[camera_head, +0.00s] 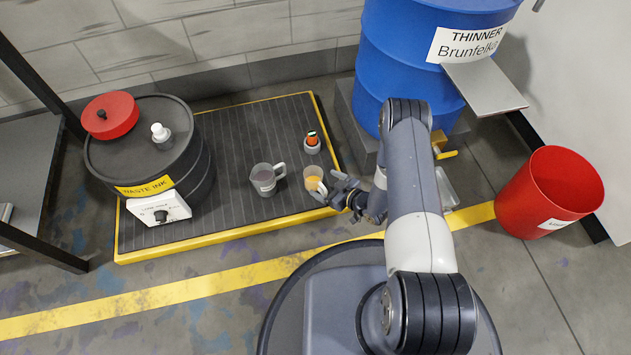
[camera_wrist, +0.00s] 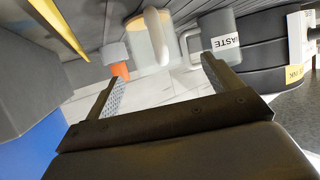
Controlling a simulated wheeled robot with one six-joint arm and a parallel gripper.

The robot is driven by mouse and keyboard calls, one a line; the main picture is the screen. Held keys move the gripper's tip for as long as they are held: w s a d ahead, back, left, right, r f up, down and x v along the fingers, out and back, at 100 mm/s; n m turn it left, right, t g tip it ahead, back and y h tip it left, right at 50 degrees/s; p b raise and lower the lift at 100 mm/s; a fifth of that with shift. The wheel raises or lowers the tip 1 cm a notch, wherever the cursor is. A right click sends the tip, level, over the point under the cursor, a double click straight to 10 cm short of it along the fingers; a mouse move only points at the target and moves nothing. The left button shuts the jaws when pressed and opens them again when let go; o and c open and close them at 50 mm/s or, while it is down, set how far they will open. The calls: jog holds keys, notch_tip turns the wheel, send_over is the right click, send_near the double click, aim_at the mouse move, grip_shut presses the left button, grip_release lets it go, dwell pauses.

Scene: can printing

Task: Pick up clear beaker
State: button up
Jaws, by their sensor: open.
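A clear beaker (camera_head: 313,178) with amber contents and a pale handle stands at the right side of the dark platform. It also shows in the wrist view (camera_wrist: 139,52), upside down, with its handle facing me. My gripper (camera_head: 338,190) is open and empty just right of this beaker, with its fingers pointing toward it. In the wrist view the beaker shows ahead, between the directions of the two fingers (camera_wrist: 160,68). I cannot tell whether a finger touches the handle. A grey beaker (camera_head: 264,180) with a label and handle stands to its left; the wrist view shows "WASTE" on it.
A grey holder with an orange-and-green-topped item (camera_head: 312,142) stands behind the clear beaker. A black waste ink drum (camera_head: 190,165) is on the platform's left. A blue thinner drum (camera_head: 400,50) and red bin (camera_head: 545,190) stand right. The platform's yellow edge (camera_head: 220,236) runs in front.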

aim_at(321, 180)
jog(key=b+x, duration=0.2)
jog(key=x, duration=0.3)
jog(key=shift+w+d+r, duration=0.1)
jog(key=shift+w, duration=0.15)
jog(key=c, duration=1.1)
